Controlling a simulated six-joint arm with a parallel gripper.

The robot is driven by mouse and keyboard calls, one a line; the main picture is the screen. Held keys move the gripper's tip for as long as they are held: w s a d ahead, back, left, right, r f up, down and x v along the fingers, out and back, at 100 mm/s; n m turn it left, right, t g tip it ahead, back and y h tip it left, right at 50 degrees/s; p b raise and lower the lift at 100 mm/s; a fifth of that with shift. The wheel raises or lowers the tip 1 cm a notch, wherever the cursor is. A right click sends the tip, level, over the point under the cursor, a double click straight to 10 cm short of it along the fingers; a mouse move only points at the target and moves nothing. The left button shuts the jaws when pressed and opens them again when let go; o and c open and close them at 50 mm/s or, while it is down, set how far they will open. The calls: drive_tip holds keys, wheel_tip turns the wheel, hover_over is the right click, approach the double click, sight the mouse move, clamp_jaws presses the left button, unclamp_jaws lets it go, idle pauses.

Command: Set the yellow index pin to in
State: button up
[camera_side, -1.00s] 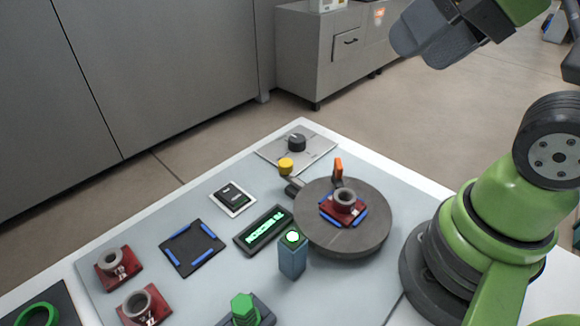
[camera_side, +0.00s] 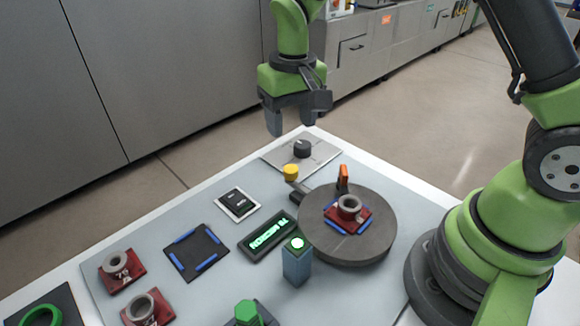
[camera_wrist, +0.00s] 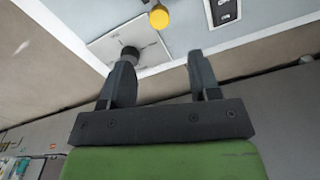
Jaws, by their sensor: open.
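The yellow index pin (camera_side: 291,172) has a round yellow knob on a dark holder at the left edge of the dark round turntable (camera_side: 350,245). In the wrist view the yellow knob (camera_wrist: 159,17) is at the top, beyond the fingertips. My gripper (camera_side: 290,122) is open and empty, pointing down above the far edge of the table, behind the pin and clear of it. Both fingers (camera_wrist: 158,62) show apart in the wrist view. A red part with a grey ring (camera_side: 348,207) sits on the turntable between blue strips.
A black dial on a metal plate (camera_side: 318,163) lies just behind the pin. An orange lever (camera_side: 343,178) stands at the turntable's back edge. A lit green display (camera_side: 268,236) and a blue-grey post with a glowing green top (camera_side: 297,262) stand in front.

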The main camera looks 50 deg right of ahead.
sight(290, 167)
drive_tip(key=shift+w+f, duration=0.1)
drive_tip(key=shift+f, duration=0.8)
wheel_tip(290, 167, down, 9)
drive_tip(key=shift+f, duration=0.15)
